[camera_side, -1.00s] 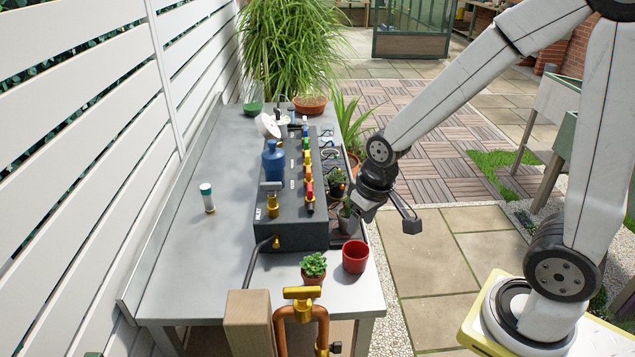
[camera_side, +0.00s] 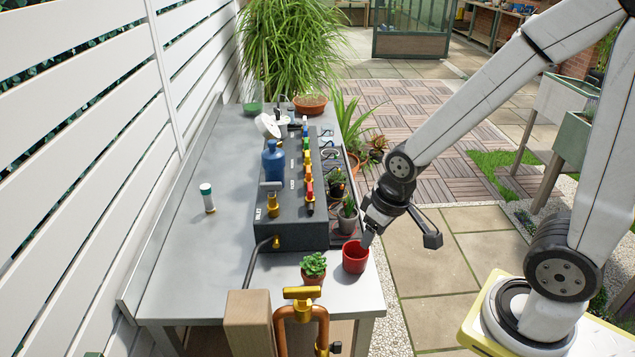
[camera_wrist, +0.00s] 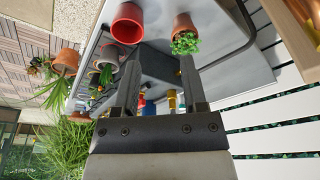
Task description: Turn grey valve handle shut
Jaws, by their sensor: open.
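The grey valve handle (camera_side: 271,185) is a flat lever on top of a brass valve (camera_side: 272,205) at the near left of the dark manifold box (camera_side: 290,233). It lies roughly crosswise in the side view. My gripper (camera_side: 367,238) is at the table's right edge, just at or above the red pot, well right of the grey handle. In the wrist view, my gripper (camera_wrist: 160,55) has its two fingers apart with nothing held between them. Coloured handles show small between the fingers there; I cannot pick out the grey one.
The red pot (camera_side: 355,260) and a succulent pot (camera_side: 313,270) stand at the near table edge. Potted plants (camera_side: 347,215) line the box's right side. A blue bottle-shaped part (camera_side: 273,160) rises behind the grey handle.

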